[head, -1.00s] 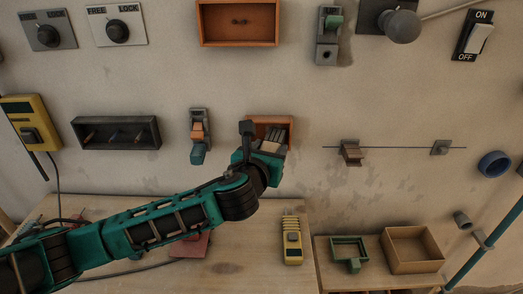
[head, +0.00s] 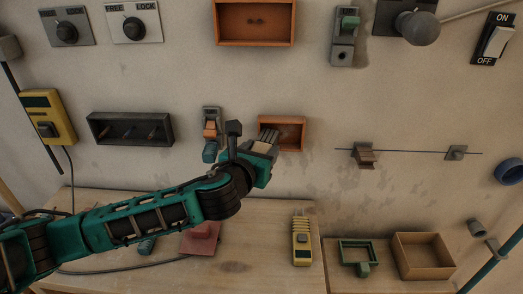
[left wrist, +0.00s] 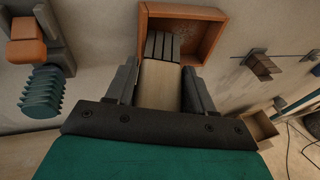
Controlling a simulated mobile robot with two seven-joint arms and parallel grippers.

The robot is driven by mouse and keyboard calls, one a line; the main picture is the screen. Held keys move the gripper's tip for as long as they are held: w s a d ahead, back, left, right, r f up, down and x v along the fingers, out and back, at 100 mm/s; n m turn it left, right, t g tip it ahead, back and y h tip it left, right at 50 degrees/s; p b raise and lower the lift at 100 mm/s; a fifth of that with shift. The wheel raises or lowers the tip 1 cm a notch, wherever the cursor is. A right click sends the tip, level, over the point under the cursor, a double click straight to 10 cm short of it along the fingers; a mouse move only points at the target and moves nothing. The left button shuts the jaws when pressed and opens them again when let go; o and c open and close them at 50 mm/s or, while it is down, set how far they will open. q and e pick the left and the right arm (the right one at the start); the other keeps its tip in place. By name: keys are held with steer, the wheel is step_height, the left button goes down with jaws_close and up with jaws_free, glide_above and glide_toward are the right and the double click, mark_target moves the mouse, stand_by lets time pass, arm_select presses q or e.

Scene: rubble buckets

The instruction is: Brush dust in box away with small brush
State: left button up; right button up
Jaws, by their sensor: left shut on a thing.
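The small brush has a pale wooden block (left wrist: 160,84) and dark grey bristles (left wrist: 163,46). My left gripper (head: 254,155) is shut on the brush, with a finger on each side of the block in the left wrist view. The open orange-brown box (head: 300,134) is fixed to the wall. The bristles overlap the box's left part in the head view and point into it in the left wrist view (left wrist: 207,42). I cannot tell whether they touch its inner surface. Faint pale specks show inside the box, but dust is hard to make out. My right gripper is not in view.
Left of the box, an orange and teal wall device (head: 211,133) is close to my gripper. A dark tray (head: 130,129) hangs farther left. A rod with a small brown block (head: 364,155) is at right. A yellow device (head: 302,241) lies on the workbench (head: 235,275) below.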

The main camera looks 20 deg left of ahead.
arm_select(q)
steer(key=shift+s+d, duration=0.25)
steer(key=shift+s, duration=0.7)
steer(key=shift+s+d, duration=0.3)
steer(key=shift+s, duration=0.6)
steer(key=shift+s+d, duration=0.25)
steer(key=shift+s, duration=0.7)
steer(key=s, duration=0.3)
steer(key=shift+d, duration=0.4)
steer(key=shift+w, duration=0.1)
steer(key=o, duration=0.6)
steer(key=c, duration=0.6)
steer(key=shift+w, duration=0.1)
